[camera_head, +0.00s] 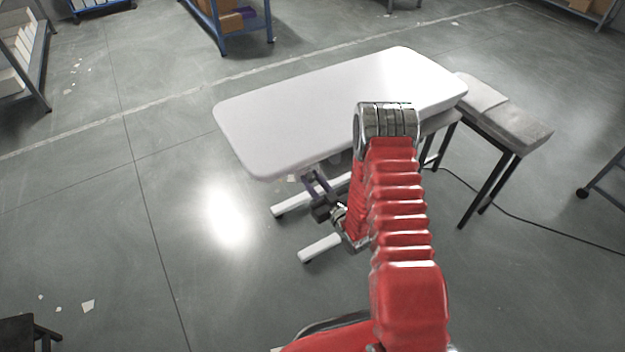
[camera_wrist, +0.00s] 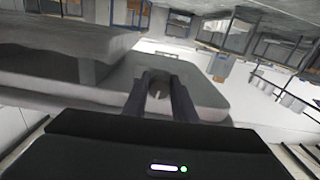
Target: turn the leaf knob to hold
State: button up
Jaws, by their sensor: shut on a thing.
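A white table with rounded corners (camera_head: 330,105) stands on white feet in the head view. My gripper (camera_head: 313,180) reaches in low at the table's near side, its fingertips close below the top's edge. In the wrist view, my gripper (camera_wrist: 160,76) points at a grey rounded panel. Its two dark fingers are closed around a small pale piece, which I take as the leaf knob (camera_wrist: 157,94). The fingers hide most of the knob, and its turned position cannot be read. In the head view the knob is hidden.
A grey-topped bench (camera_head: 515,125) with dark legs stands right of the table. A black cable (camera_head: 530,219) runs over the floor at right. Blue shelving (camera_head: 235,25) is at the back. The floor left of the table is clear apart from small scraps.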

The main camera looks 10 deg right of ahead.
jog(key=m, duration=1.3)
jog(key=shift+d, duration=0.1)
dwell(0.5)
jog(key=o, duration=1)
jog(key=shift+o, duration=0.2)
jog(key=shift+a+r, duration=0.1)
jog(key=shift+a, duration=0.1)
